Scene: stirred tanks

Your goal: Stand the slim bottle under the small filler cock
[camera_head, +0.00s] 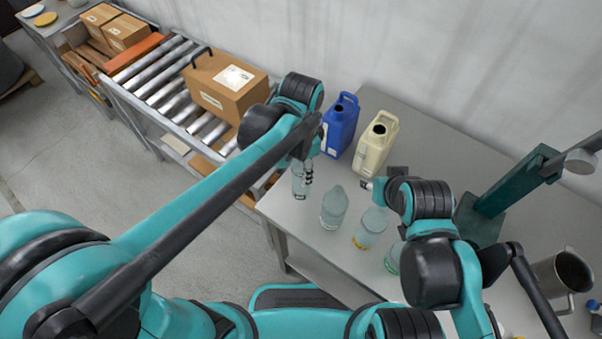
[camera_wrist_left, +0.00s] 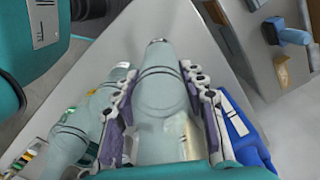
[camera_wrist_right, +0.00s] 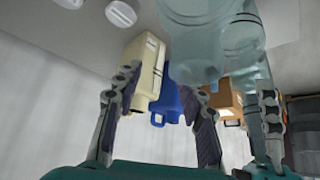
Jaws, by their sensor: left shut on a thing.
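My left gripper (camera_head: 304,172) is shut on a pale, see-through bottle (camera_wrist_left: 165,100), upright by the table's left edge. In the head view this bottle (camera_head: 299,186) looks narrow, partly hidden by the fingers. Three other clear bottles stand nearby: one unbanded (camera_head: 334,210), one yellow-banded (camera_head: 369,230), and one green-marked (camera_head: 392,260), partly behind my right arm. My right gripper (camera_wrist_right: 165,125) has its fingers apart with nothing between them; a clear bottle (camera_wrist_right: 205,35) shows beyond. A dark green stand (camera_head: 505,185) has a pale round part (camera_head: 580,161) on its arm; I cannot identify the small filler cock.
A blue canister (camera_head: 341,128) and a cream canister (camera_head: 377,146) stand at the back of the grey table (camera_head: 440,135). A metal jug (camera_head: 562,275) is at the right. A roller conveyor (camera_head: 160,82) with a cardboard box (camera_head: 225,88) is left of the table.

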